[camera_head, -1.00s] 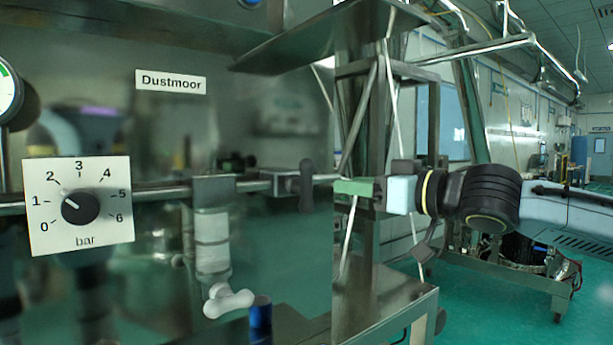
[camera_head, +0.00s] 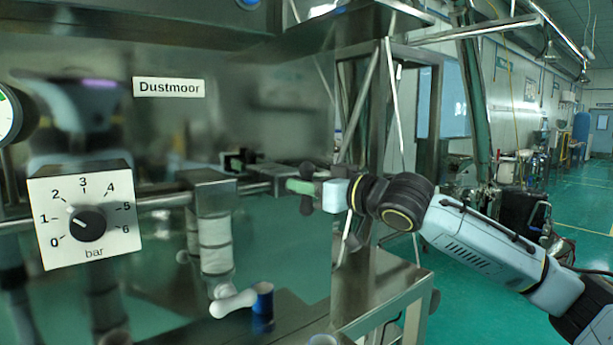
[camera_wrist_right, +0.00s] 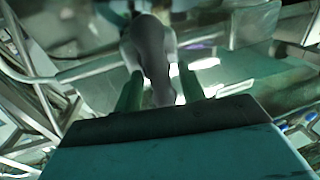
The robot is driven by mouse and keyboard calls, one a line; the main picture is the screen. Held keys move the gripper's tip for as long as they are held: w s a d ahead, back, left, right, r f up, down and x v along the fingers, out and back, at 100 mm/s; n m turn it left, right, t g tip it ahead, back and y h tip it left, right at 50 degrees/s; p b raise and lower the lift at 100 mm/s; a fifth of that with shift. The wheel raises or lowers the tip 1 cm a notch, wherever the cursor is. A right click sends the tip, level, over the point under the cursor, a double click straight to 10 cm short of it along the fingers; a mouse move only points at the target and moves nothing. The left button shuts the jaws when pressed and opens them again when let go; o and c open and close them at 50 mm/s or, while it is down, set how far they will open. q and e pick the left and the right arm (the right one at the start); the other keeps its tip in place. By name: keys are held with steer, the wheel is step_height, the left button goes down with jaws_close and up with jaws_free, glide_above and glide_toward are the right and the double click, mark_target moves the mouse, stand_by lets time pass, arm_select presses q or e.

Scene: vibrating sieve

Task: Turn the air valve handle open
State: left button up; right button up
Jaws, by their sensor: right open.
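The air valve handle is a dark grey lever (camera_head: 307,168) on the horizontal pipe, right of centre in the head view. It stands roughly upright across the pipe, and its middle is hidden behind my right gripper (camera_head: 290,186). That gripper has green fingers and comes in from the right at the handle's height. In the right wrist view the grey handle (camera_wrist_right: 152,55) lies between the two green fingers (camera_wrist_right: 155,92). The fingers are apart, one on each side of it. I cannot tell whether either touches it. My left gripper is not in view.
A pressure dial (camera_head: 87,215) marked in bar sits at the left. A white lever (camera_head: 232,303) and a blue cylinder (camera_head: 262,303) are below the pipe. A shiny panel labelled Dustmoor (camera_head: 169,87) stands behind. A steel frame post (camera_head: 372,110) rises behind my right gripper.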

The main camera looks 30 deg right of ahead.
steer(key=shift+w+a, duration=0.15)
steer(key=shift+w, duration=0.25)
jaws_close()
